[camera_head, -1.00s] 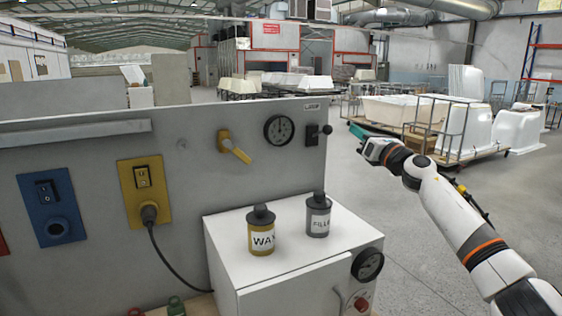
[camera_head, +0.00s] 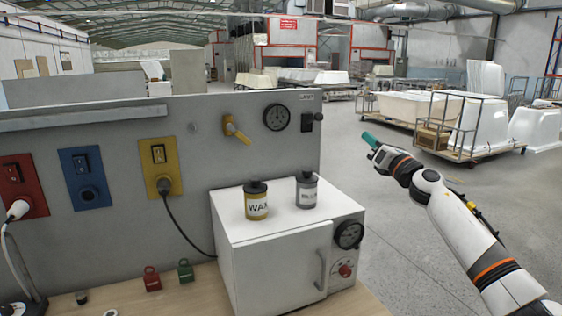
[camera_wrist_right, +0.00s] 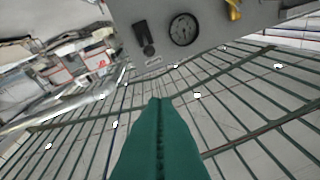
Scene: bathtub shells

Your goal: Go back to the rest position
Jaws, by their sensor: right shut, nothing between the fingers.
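My right gripper (camera_head: 370,140) is held out over the open floor, to the right of the grey panel (camera_head: 120,130) and clear of it. Its teal fingers are pressed together with nothing between them. They also show shut in the right wrist view (camera_wrist_right: 158,140). The panel's gauge (camera_wrist_right: 184,30) and black lever switch (camera_wrist_right: 143,38) lie beyond the fingertips there. My left gripper is not in view.
A white cabinet (camera_head: 270,265) on the wooden bench carries a WAX can (camera_head: 257,203) and a grey can (camera_head: 307,190). Red and green padlock-like pieces (camera_head: 152,280) sit on the bench. Bathtub shells on a cart (camera_head: 470,120) stand behind at right. Floor between is free.

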